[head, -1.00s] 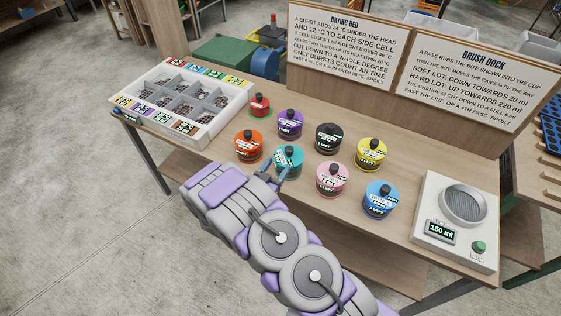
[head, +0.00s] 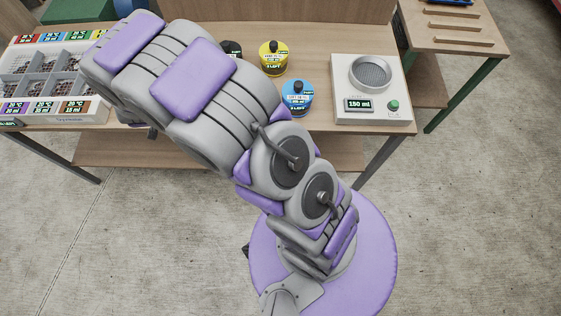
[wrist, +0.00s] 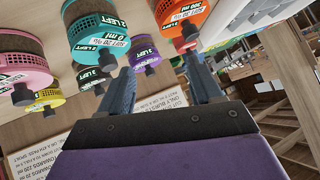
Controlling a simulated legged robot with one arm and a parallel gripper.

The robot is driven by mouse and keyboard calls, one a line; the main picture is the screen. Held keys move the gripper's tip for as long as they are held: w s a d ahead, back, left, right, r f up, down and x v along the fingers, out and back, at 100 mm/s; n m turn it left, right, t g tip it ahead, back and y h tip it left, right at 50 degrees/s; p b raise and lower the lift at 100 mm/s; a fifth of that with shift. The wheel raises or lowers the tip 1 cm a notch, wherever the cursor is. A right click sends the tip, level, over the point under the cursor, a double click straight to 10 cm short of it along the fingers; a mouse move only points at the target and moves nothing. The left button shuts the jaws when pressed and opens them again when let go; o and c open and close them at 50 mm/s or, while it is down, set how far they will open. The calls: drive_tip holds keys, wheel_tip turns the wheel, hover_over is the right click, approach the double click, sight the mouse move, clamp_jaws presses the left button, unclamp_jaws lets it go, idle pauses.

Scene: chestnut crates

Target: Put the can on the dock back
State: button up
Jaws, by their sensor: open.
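The brush dock (head: 345,110) is a white box with a round mesh cup and a 150 ml display, at the right of the bench in the head view. I see no can on its cup. A blue can (head: 297,103) and a yellow can (head: 273,62) stand left of it; a black can (head: 232,48) is partly hidden by my arm. In the tilted wrist view, my gripper (wrist: 162,82) is open, with nothing visibly held. Near its fingers are a teal can (wrist: 88,25), a purple can (wrist: 143,52) and an orange can (wrist: 172,12); a pink can (wrist: 20,65) is farther left.
A white compartment tray (head: 90,108) with dark contents sits at the bench's left. My arm covers the middle of the bench in the head view. Sign boards (wrist: 30,150) show in the wrist view. A side table (head: 440,42) with wooden pegs stands right of the dock.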

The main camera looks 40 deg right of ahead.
drive_tip(key=s+r+n+g+y, duration=0.2)
drive_tip(key=s+r+y, duration=0.1)
drive_tip(key=s+r, duration=0.35)
drive_tip(key=s+d+r+n+g, duration=0.1)
drive_tip(key=s+d+r+g, duration=0.2)
drive_tip(key=s, duration=1)
drive_tip(key=s+d+r+n+g+h, duration=0.1)
drive_tip(key=s+d+r+g, duration=0.2)
drive_tip(key=s, duration=1)
drive_tip(key=s+d+r+n+g, duration=0.2)
drive_tip(key=s+d, duration=0.4)
drive_tip(key=s, duration=0.7)
wheel_tip(320, 180, up, 3)
drive_tip(key=shift+d+f+g, duration=0.15)
drive_tip(key=shift+d+g, duration=0.25)
drive_tip(key=shift+g, duration=0.3)
drive_tip(key=shift+w, duration=0.1)
